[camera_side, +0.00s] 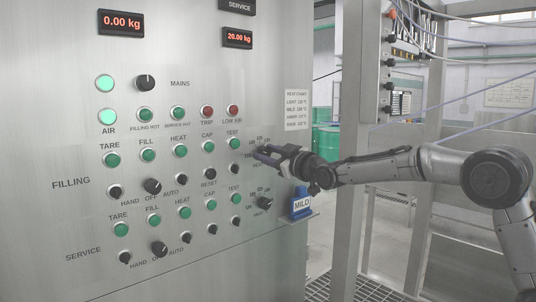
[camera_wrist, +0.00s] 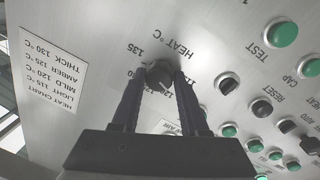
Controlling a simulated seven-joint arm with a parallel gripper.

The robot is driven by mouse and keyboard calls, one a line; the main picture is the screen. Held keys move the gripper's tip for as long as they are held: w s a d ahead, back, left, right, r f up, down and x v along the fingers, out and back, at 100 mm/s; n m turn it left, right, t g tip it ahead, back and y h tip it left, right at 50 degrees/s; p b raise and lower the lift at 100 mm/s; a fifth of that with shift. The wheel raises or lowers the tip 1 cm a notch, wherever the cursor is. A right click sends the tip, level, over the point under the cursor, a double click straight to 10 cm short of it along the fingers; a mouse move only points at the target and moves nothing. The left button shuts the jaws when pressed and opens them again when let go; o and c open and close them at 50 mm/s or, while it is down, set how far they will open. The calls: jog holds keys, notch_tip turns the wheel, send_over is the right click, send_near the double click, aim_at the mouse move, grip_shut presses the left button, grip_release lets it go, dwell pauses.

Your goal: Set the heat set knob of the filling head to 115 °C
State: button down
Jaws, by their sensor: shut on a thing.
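The filling heat set knob (camera_wrist: 159,75) is a dark round knob on the steel panel, with upside-down "HEAT °C" lettering beside it in the wrist view. My gripper (camera_wrist: 159,78) is shut on this knob, one dark finger on each side. Of its scale, 135 reads clearly; other numbers are partly covered by the fingers. I cannot tell which value the knob points to. In the side view my gripper (camera_side: 262,153) reaches the panel from the right and hides most of the knob. The similar service heat knob (camera_side: 265,203) sits below, free.
A heat chart (camera_side: 297,108) is on the panel; it also shows in the wrist view (camera_wrist: 52,75). A blue item labelled MILD (camera_side: 302,205) stands on a small ledge below my gripper. Green buttons and black switches (camera_side: 152,186) lie left. A frame post (camera_side: 349,120) stands behind.

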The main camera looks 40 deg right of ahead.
jog(key=shift+d+n, duration=0.1)
jog(key=shift+n, duration=0.9)
jog(key=shift+c, duration=2.2)
grip_release()
jog(key=shift+s, duration=0.1)
jog(key=s+a, duration=0.1)
jog(key=s, duration=1.2)
jog(key=shift+s+f, duration=0.3)
jog(key=shift+f, duration=0.1)
